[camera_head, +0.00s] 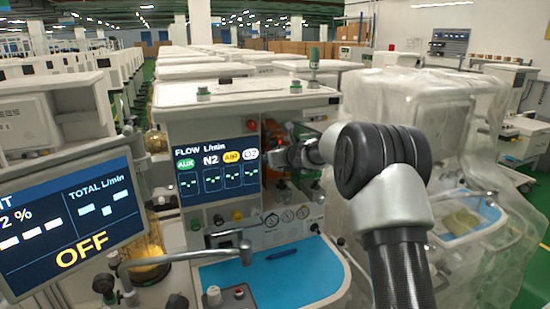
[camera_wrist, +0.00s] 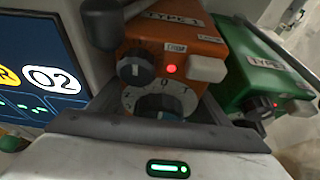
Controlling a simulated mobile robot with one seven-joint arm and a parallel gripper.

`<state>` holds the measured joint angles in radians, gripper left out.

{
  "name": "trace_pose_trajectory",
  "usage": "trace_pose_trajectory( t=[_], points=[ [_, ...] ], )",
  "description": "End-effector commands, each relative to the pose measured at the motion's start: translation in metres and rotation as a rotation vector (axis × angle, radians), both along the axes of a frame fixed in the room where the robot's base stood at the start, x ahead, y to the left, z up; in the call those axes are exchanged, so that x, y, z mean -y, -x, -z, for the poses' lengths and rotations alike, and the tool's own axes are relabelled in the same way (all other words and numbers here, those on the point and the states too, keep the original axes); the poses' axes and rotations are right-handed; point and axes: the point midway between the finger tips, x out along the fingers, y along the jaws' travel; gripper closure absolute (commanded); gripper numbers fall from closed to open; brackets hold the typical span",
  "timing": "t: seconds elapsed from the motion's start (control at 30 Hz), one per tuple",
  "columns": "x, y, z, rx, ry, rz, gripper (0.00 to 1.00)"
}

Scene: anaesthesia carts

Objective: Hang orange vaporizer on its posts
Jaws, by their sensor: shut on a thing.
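The orange vaporizer (camera_wrist: 205,48) fills the upper middle of the wrist view. It has a dark dial at its lower front, a smaller knob, a red light and a "TYPE 1" label. My gripper (camera_wrist: 158,98) is shut on it, with a dark finger at either side of its lower front. In the head view only a little orange (camera_head: 272,133) shows beside the display, mostly hidden by my gripper (camera_head: 285,155). The posts are hidden, and I cannot tell whether the vaporizer touches them.
A green vaporizer (camera_wrist: 252,78) stands close on the right of the orange one. The flow display (camera_head: 217,168) is close on the left. A blue work surface (camera_head: 265,280) with a pen lies below. A plastic-covered cart (camera_head: 420,110) stands to the right.

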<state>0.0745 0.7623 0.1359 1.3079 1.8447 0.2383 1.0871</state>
Motion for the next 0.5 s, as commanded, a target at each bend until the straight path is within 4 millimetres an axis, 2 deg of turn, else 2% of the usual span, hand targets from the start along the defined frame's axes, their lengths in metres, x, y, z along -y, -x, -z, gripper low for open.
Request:
trace_pose_trajectory(
  t=[0.03,0.5],
  points=[
    [-0.0006,-0.0009,-0.0039,0.009,-0.002,-0.001,0.92],
    [-0.0006,-0.0010,0.0054,0.009,-0.002,-0.001,0.92]
  ],
)
